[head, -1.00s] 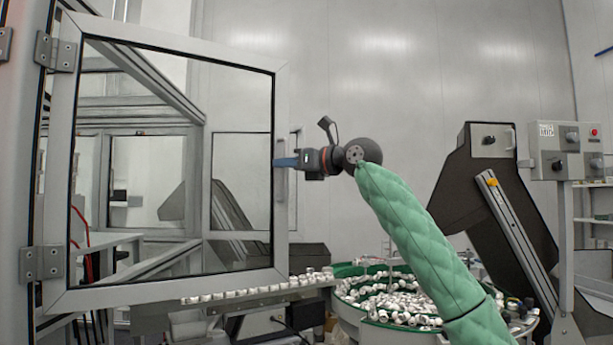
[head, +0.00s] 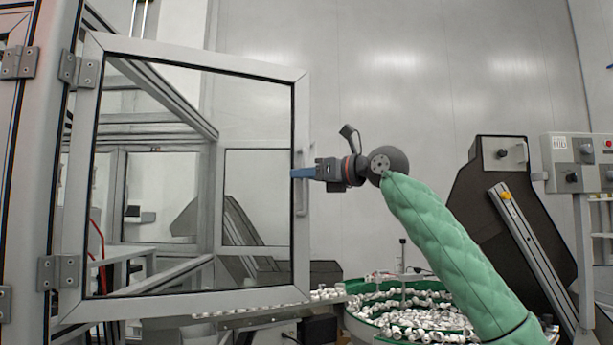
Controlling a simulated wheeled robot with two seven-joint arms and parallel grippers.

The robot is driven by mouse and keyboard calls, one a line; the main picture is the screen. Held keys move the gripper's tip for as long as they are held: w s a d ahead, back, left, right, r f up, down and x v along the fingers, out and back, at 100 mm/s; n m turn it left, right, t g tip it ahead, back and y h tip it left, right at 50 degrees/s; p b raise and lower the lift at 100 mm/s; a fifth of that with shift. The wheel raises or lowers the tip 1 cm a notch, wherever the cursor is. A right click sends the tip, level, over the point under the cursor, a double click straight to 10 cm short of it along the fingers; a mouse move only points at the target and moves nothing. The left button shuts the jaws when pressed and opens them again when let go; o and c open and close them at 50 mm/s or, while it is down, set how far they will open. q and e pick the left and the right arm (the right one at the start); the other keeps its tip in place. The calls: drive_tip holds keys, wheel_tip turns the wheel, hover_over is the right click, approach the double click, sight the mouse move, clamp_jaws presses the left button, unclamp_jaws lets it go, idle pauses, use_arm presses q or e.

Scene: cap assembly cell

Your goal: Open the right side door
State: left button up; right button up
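The glazed side door (head: 200,308) has a grey frame and hangs on hinges at its left edge. It stands swung out at an angle to the receding side of the cell. Its vertical handle (head: 301,206) is on the right frame bar. The fingers are seen edge-on and hide part of the handle. The green-sleeved arm reaches there from the lower right.
The cell's corner post (head: 32,150) is at the left. A green-rimmed bowl of white caps (head: 350,327) stands low behind the arm. A dark hopper (head: 482,190) and a control box (head: 575,165) stand at the right. The back wall is plain.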

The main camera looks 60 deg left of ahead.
use_arm(q)
drive_tip(key=b+v, duration=0.1)
drive_tip(key=v, duration=0.6)
drive_tip(key=shift+w+d, duration=0.15)
drive_tip(key=shift+d, duration=0.2)
use_arm(e)
drive_tip(key=shift+t, duration=0.4)
drive_tip(key=shift+f, duration=2.95)
drive_tip(key=shift+a, duration=0.1)
